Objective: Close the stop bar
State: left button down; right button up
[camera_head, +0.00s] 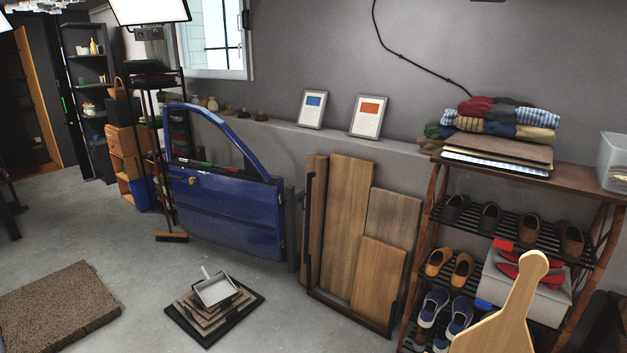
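A blue car door (228,205) stands upright on the floor against the grey wall, left of the middle of the picture. A short dark upright (291,228) stands at the door's right edge. I cannot make out which part is the stop bar, or whether it is open or shut. Neither of my grippers is in view.
A dark mat with a dustpan (215,289) lies in front of the door. Wooden panels (347,205) lean in a rack to its right, beside a shoe shelf (500,225). A broom (171,237) stands left. A brown mat (58,305) lies front left, with clear floor between.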

aim_at(308, 178)
jog(key=i+u, duration=0.25)
jog(key=i, duration=1.35)
jog(key=i+z, duration=0.1)
jog(key=i, duration=0.45)
jog(key=i+j+z, duration=0.1)
jog(key=i, duration=0.4)
jog(key=i+j+z, duration=0.15)
jog(key=i, duration=0.4)
jog(key=i+j+z, duration=0.2)
jog(key=i, duration=0.15)
jog(key=i+j+z, duration=0.2)
jog(key=i, duration=0.15)
jog(key=l, duration=0.1)
